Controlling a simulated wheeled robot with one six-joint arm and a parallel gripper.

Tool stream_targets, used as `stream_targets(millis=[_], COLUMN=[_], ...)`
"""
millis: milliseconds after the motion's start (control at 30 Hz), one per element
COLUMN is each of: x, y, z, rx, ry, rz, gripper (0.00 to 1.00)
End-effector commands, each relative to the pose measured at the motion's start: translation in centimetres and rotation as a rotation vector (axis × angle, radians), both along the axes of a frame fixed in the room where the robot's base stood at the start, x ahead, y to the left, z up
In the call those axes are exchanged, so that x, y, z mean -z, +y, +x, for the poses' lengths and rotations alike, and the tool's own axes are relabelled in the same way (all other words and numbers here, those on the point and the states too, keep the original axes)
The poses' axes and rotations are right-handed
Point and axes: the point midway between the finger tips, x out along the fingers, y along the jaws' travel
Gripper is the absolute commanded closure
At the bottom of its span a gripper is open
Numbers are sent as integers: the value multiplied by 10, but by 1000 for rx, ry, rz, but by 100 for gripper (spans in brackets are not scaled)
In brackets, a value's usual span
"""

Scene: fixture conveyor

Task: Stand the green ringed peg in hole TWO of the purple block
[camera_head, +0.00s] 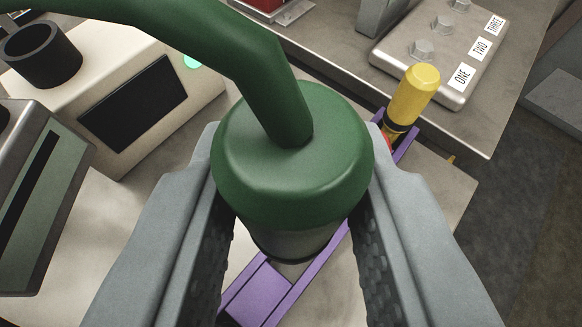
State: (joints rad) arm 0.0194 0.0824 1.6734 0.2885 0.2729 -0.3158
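The green ringed peg (290,180) stands between the two grey fingers of my gripper (293,205), which press on both sides of its head. A thick green tail curves from its top to the upper left. Its lower part is grey with a dark ring near the bottom. The purple block (258,295) runs diagonally beneath it, from lower left to upper right. The peg and fingers cover the block's middle, so I cannot see its holes or whether the peg's tip touches it.
A yellow peg (415,95) with a dark band stands at the block's far end, with a bit of red beside it. A grey plate (448,75) labelled ONE, TWO, THREE bears bolts at upper right. A cream device (180,75) with a black cup (40,60) stands left.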

Motion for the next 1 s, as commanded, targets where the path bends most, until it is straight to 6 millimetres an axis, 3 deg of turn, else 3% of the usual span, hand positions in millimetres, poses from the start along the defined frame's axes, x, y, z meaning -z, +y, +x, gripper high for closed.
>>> stream_targets(millis=[600, 1000], x=[51, 66], y=[0, 0], z=[0, 0], rx=[0, 0], ry=[2, 1], rz=[1, 0], gripper=[100, 100])
